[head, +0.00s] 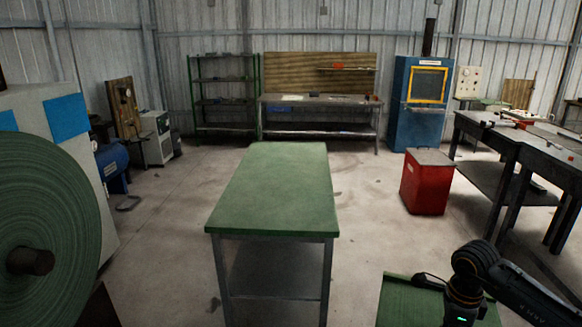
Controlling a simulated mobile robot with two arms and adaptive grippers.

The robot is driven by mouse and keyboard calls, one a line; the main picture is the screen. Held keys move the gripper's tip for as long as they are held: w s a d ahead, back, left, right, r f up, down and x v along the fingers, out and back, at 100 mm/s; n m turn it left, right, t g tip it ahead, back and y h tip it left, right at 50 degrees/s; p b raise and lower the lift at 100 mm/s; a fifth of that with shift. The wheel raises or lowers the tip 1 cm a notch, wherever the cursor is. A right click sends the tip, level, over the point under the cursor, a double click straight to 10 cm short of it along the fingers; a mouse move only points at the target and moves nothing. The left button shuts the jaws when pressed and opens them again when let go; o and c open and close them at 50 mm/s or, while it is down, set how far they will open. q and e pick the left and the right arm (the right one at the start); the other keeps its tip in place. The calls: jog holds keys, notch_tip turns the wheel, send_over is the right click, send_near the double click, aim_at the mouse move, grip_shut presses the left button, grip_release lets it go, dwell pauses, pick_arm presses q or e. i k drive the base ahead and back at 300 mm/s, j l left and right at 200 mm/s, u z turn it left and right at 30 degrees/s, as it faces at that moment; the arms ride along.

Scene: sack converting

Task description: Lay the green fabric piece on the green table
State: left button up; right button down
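The green table (275,190) stands in the middle of the head view, long side running away from me. Its green top is bare, on grey metal legs. A flat green surface (402,303) with a darker green far edge shows at the bottom right. It is cut off by the frame and partly covered by my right arm. I cannot tell whether it is the fabric piece or another worktop. My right arm bends downward over it, and its gripper is out of frame. My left arm and gripper are not in view.
A large green roll (50,215) on a machine stands at the left. A red cabinet (425,183) stands right of the table, with dark workbenches (490,130) beyond. Shelves (225,95), a bench and a blue cabinet (420,105) line the back. Floor around the table is mostly clear.

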aim_at(300, 201)
jog(key=i+u, duration=0.35)
jog(key=i, duration=0.55)
jog(key=i+l+u, duration=0.15)
jog(key=i+u, duration=0.15)
jog(key=i, duration=0.6)
jog(key=i+j+z, duration=0.15)
jog(key=i+z, duration=0.25)
jog(key=i, duration=0.15)
jog(key=i+j+z, duration=0.35)
jog(key=i, duration=0.15)
jog(key=i+l, duration=0.05)
jog(key=l, duration=0.05)
